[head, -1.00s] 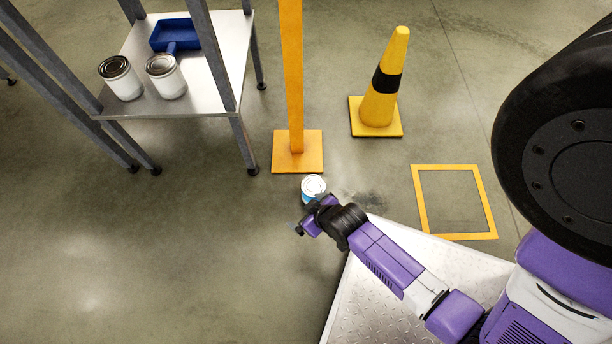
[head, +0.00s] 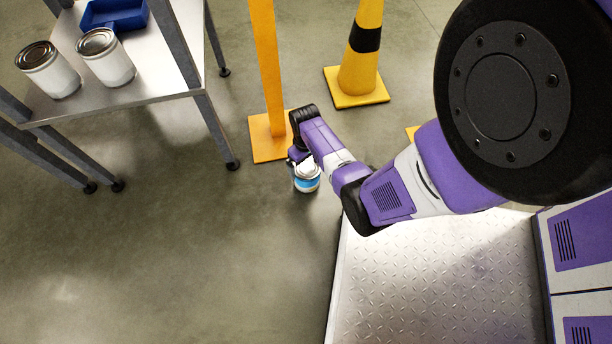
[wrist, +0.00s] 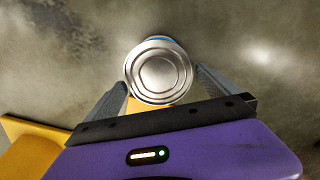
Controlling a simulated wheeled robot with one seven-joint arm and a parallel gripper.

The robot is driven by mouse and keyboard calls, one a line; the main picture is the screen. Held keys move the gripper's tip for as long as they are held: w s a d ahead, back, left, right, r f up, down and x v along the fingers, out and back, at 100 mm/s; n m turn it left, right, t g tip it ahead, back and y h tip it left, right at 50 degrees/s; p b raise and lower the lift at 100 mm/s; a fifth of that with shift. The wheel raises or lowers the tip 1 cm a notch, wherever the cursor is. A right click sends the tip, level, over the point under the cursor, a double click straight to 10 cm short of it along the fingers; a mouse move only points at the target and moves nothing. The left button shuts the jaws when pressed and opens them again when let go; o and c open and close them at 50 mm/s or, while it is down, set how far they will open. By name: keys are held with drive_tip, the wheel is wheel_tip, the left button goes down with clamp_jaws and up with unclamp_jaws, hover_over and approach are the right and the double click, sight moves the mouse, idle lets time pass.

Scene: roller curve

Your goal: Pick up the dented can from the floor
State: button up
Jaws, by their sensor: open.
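The can (head: 306,183), white and blue with a silvery top, stands upright on the floor in the head view, partly hidden by my gripper. In the wrist view its round ridged lid (wrist: 158,72) faces the camera, with a thin blue edge behind it. My gripper (wrist: 160,82) is open, with one grey finger on each side of the can. Small gaps show between the fingers and the can. In the head view my gripper (head: 298,158) is at the can's upper side and mostly hidden by my arm. I cannot make out a dent.
A yellow post (head: 267,75) on a square base stands close behind the can. A yellow cone (head: 360,62) is further right. A metal table (head: 160,80) at upper left holds two paint cans and a blue tray (head: 115,14). Floor left of the can is clear.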

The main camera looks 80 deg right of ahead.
drive_tip(key=f+b, duration=0.1)
drive_tip(key=f, duration=0.1)
drive_tip(key=f+b, duration=0.3)
drive_tip(key=shift+s+a+f, duration=0.15)
drive_tip(key=shift+s+f, duration=0.1)
drive_tip(key=shift+f, duration=0.1)
drive_tip(key=shift+c, duration=0.2)
drive_tip(key=shift+r, duration=0.1)
drive_tip(key=c, duration=1.4)
